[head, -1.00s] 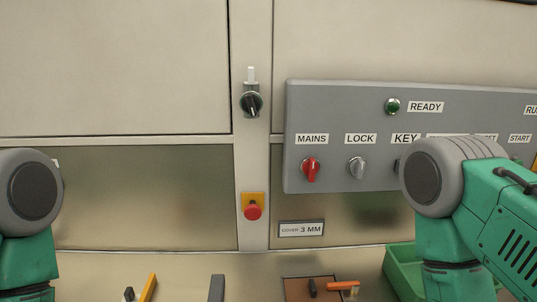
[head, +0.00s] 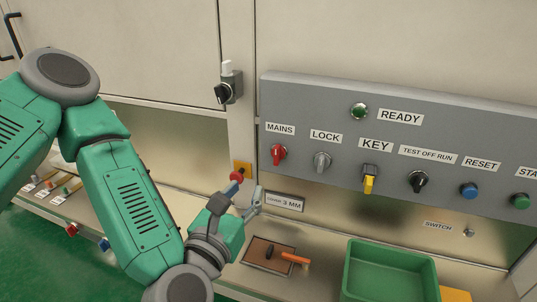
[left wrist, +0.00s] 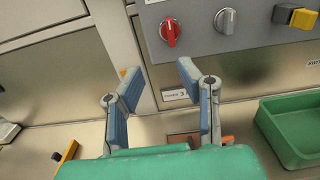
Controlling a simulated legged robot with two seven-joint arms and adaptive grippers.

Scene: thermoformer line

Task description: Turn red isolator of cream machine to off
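The red MAINS isolator knob (head: 278,154) is on the grey control panel, left of the LOCK knob. Its grip stands nearly upright with a slight tilt. In the left wrist view the red knob (left wrist: 170,31) shows at the top, above and beyond the fingertips. My left gripper (head: 248,188) is below and to the left of the knob, apart from it. In the left wrist view my left gripper (left wrist: 157,75) has its two blue-padded fingers spread with nothing between them. My right gripper is not in view.
The grey panel (head: 330,105) also carries a silver LOCK knob (head: 322,161), yellow key (head: 369,185), black selector (head: 418,181) and blue button (head: 468,190). A red stop button (head: 236,176) sits close behind my left fingers. A green bin (head: 390,248) stands below right.

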